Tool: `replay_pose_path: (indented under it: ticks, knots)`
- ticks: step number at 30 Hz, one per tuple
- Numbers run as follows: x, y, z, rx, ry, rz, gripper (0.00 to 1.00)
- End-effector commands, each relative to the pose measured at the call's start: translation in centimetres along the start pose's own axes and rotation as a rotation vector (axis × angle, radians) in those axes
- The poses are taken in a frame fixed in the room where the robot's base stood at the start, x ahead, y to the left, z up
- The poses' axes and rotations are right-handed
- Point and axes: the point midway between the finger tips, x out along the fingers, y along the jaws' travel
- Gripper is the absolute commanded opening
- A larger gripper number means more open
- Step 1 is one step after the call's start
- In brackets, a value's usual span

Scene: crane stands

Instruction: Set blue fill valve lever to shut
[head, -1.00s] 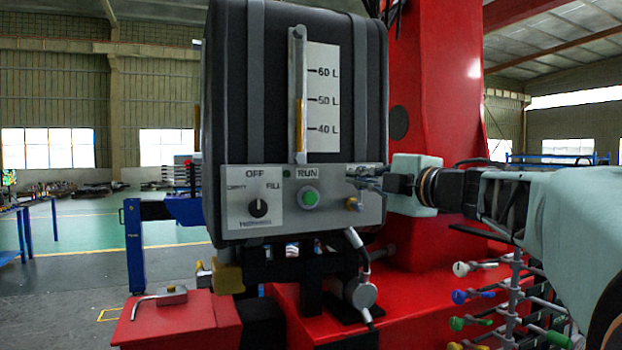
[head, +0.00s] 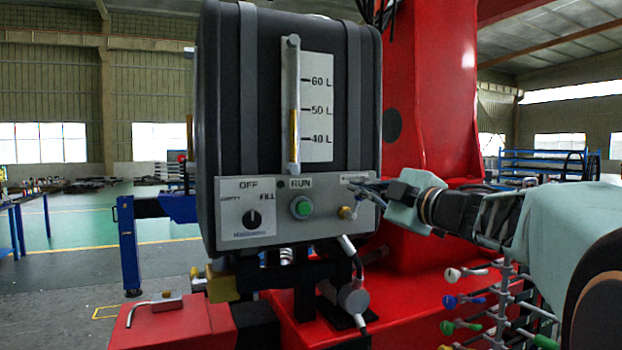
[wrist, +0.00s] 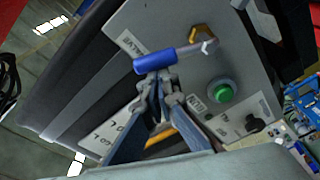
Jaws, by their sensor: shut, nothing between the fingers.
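The blue fill valve lever (wrist: 155,62) shows in the wrist view as a blue sleeve on a short metal arm. The arm runs to a brass valve body (wrist: 203,33) on the grey panel. In the head view the brass valve (head: 346,212) is at the panel's right end, with the lever mostly hidden by my gripper. My gripper (wrist: 157,82) is shut and empty. Its fingertips are right at the blue sleeve in the wrist view; I cannot tell whether they touch it. In the head view my gripper (head: 367,190) is in front of the panel's right end.
The panel (head: 330,218) carries a green button (head: 302,207) and a black selector knob (head: 252,218). The black tank (head: 262,80) with its level gauge stands above. A red column (head: 435,100) is behind my arm. Coloured-handled levers (head: 450,300) stand at lower right.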

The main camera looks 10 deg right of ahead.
Motion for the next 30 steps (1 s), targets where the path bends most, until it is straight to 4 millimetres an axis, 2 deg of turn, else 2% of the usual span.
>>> replay_pose_path:
  ticks: [2, 15, 30]
  knots:
    - [-0.1, 0.5, 0.5, 0.077, -0.006, 0.010, 0.00]
    - [-0.5, 0.5, 3.3, 0.492, -0.006, 0.069, 0.00]
    - [-0.8, -0.9, 5.9, 0.926, -0.005, 0.130, 0.00]
